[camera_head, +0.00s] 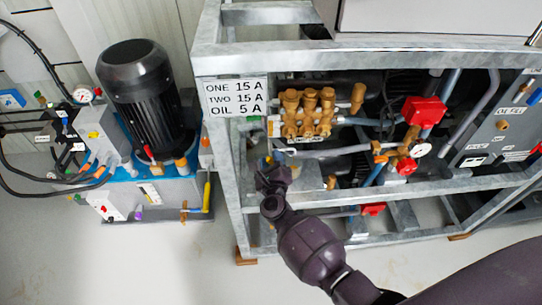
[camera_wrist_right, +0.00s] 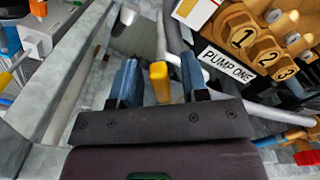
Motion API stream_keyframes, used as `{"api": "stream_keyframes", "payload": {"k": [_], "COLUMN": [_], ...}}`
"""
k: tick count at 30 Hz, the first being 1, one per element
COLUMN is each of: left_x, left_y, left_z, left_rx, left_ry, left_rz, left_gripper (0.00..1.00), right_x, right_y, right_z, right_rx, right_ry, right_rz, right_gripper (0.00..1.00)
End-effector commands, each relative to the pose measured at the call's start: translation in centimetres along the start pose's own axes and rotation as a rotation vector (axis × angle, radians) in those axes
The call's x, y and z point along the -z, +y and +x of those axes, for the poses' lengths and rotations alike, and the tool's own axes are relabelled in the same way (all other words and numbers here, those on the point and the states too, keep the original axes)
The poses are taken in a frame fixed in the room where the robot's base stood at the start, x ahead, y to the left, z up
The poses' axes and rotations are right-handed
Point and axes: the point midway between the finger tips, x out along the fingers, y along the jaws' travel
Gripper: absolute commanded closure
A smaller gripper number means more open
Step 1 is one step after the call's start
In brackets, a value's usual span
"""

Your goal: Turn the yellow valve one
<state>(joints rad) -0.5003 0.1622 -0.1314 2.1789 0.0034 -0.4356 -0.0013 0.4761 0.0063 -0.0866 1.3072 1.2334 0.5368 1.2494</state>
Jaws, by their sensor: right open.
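The yellow valve handle (camera_wrist_right: 159,82) shows in the right wrist view, upright between the two blue fingers of my right gripper (camera_wrist_right: 158,74). There is a visible gap on each side of the handle, so the fingers do not look closed on it. In the head view my right gripper (camera_head: 268,166) reaches into the left end of the metal frame, below the brass pump block (camera_head: 306,113). There the gripper largely hides the handle. A "PUMP ONE" label (camera_wrist_right: 228,64) is at the right of the handle in the wrist view. My left gripper is not in view.
Galvanized frame bars (camera_head: 350,200) run beside and under my right arm. Red valves (camera_head: 424,112) and pipes fill the frame's right side. A motor unit (camera_head: 138,95) with another yellow handle (camera_head: 207,195) stands at left. The floor in front is clear.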

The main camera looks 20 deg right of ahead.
Motion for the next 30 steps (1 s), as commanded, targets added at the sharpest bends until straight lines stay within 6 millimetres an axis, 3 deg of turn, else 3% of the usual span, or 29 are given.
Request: {"api": "stream_keyframes", "payload": {"k": [9,15,30], "left_x": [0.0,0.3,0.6], "left_y": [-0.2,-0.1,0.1], "left_z": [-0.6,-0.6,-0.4], "left_rx": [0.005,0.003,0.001], "left_ry": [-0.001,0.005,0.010], "left_rz": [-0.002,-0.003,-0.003], "left_gripper": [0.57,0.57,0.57], "right_x": [-0.1,-0.1,0.0], "right_y": [-0.1,-0.1,0.0], "right_z": [-5.6,-8.1,-9.1], "right_rx": [0.002,0.000,0.001], "right_ry": [0.000,0.000,0.000], "right_rz": [0.002,0.001,0.000], "right_gripper": [0.58,0.58,0.58]}}
